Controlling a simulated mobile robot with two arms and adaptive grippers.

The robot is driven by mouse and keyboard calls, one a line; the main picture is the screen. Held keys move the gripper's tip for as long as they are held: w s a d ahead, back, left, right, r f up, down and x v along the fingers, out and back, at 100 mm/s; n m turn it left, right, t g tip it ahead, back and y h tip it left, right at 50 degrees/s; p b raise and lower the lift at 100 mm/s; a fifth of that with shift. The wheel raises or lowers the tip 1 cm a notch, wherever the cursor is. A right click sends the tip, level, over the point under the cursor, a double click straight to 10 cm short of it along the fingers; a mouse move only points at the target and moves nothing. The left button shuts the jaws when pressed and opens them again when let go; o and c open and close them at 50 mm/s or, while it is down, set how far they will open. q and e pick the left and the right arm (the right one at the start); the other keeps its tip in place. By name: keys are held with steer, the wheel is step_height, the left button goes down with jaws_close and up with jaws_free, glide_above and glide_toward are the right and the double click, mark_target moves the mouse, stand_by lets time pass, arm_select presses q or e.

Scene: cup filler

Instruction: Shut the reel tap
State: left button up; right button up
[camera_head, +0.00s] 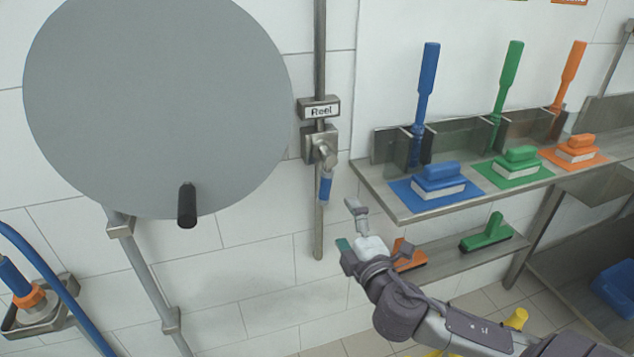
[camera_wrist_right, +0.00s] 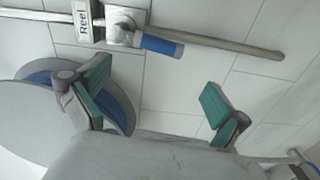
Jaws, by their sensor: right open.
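The reel tap (camera_head: 321,147) is a metal valve on a vertical wall pipe, under a plate labelled "Reel" (camera_head: 320,110). Its lever with a blue grip (camera_head: 325,187) hangs down, roughly along the pipe. In the right wrist view, the tap (camera_wrist_right: 122,26) and blue grip (camera_wrist_right: 162,46) show near the top. My right gripper (camera_head: 350,227) is open and empty, below and to the right of the blue grip, apart from it. Its green-padded fingers (camera_wrist_right: 155,95) show spread in the wrist view. My left gripper is not in view.
A large grey reel disc (camera_head: 150,100) with a black knob (camera_head: 187,205) is left of the tap. A steel shelf (camera_head: 400,212) with blue, green and orange brushes is on the right, close to my right gripper. A blue hose (camera_head: 55,285) hangs at far left.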

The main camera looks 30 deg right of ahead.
mark_target(327, 191)
steer(key=p+x, duration=0.1)
steer(key=x, duration=1.2)
steer(key=shift+s+d, duration=0.1)
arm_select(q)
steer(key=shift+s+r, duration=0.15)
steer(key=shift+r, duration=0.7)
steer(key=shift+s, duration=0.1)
arm_select(e)
steer(key=c, duration=1.5)
